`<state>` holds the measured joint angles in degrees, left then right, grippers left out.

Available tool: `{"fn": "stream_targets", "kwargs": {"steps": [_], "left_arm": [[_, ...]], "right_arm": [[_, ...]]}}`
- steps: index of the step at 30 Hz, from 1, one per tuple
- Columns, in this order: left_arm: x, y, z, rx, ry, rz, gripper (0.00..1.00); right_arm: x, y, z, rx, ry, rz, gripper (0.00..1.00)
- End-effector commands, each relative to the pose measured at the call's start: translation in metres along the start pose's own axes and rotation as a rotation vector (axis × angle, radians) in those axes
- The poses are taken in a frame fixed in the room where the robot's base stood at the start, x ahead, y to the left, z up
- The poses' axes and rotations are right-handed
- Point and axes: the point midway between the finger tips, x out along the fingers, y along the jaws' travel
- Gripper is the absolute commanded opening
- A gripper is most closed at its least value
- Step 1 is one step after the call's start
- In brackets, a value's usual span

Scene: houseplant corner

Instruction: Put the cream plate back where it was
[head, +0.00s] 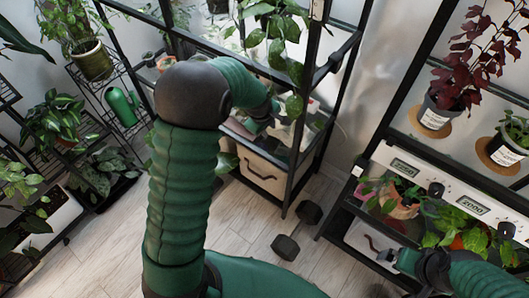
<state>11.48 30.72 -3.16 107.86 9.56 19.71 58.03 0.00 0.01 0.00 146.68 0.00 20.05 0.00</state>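My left arm rises through the middle of the head view and bends right into the black-framed glass cabinet (325,72). My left gripper (262,121) is at the cabinet's lower shelf, small and partly hidden by leaves, so I cannot tell whether it is open or shut. A pale shape is just right of it behind the leaves; I cannot tell whether it is the cream plate. I make out no cream plate for certain elsewhere. My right gripper (388,255) is low at the right, in front of the lower part of the right-hand shelf unit; its fingers are too small to read.
A beige storage box (262,172) stands below the cabinet shelf. A dark dumbbell (297,231) lies on the wooden floor. Potted plants on cork mats stand on the right-hand shelf. A green watering can (122,106) is on the left rack. Bare floor (235,228) lies between the units.

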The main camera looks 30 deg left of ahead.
Motion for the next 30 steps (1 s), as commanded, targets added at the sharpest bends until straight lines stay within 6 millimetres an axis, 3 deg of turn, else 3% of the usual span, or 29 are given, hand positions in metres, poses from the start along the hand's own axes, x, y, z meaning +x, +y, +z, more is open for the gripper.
{"fn": "stream_targets", "kwargs": {"steps": [1,4,7,10,13,30], "left_arm": [[-0.023,-0.017,0.03,0.202,-0.023,-0.01,0.25],[-0.063,-0.071,0.088,0.707,-0.079,-0.036,0.25],[-0.089,-0.124,0.124,1.114,-0.128,-0.046,0.25],[-0.1,-0.155,0.14,1.34,-0.158,-0.049,0.25],[-0.102,-0.163,0.143,1.401,-0.168,-0.05,0.25],[-0.102,-0.162,0.143,1.392,-0.167,-0.051,0.25]], "right_arm": [[0.0,0.0,0.0,0.0,0.0,0.0,1.0],[0.0,0.0,0.0,0.0,0.0,0.0,1.0],[0.0,0.0,0.0,0.0,0.0,0.0,1.0],[0.0,0.0,0.0,0.0,0.0,0.0,1.0],[0.0,0.0,0.0,0.0,0.0,0.0,1.0],[0.0,0.0,0.0,0.0,0.0,0.0,1.0]]}}
